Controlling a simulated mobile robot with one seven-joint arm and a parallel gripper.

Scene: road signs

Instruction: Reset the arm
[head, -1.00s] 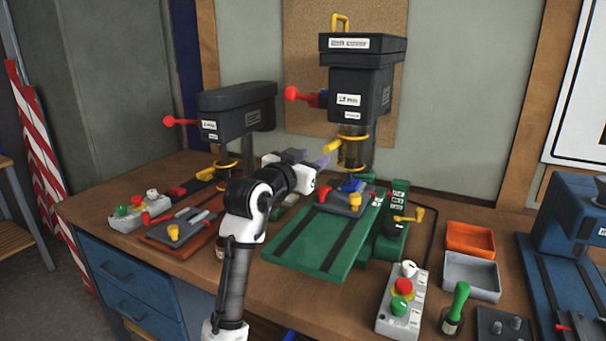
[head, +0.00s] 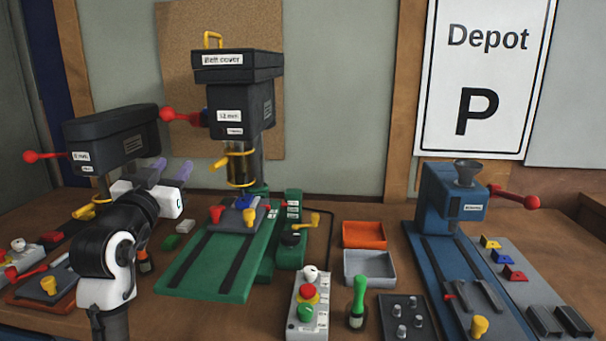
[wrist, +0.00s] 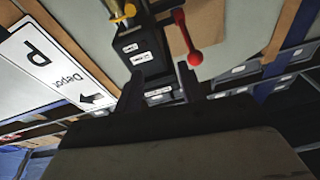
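My gripper (head: 169,168) is raised over the left part of the workbench, between the small drill press on the left and the tall one. Its two pale purple fingers stand apart with nothing visible between them. In the wrist view its dark fingers (wrist: 158,90) are also apart and empty. My black and white arm is bent, with its elbow low at the left of the head view.
The tall drill press (head: 240,105) stands on a green base (head: 215,265). The small drill press (head: 112,138) is left of my gripper. A blue machine (head: 450,205), orange tray (head: 364,235), grey tray (head: 369,268) and button box (head: 308,308) stand farther right.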

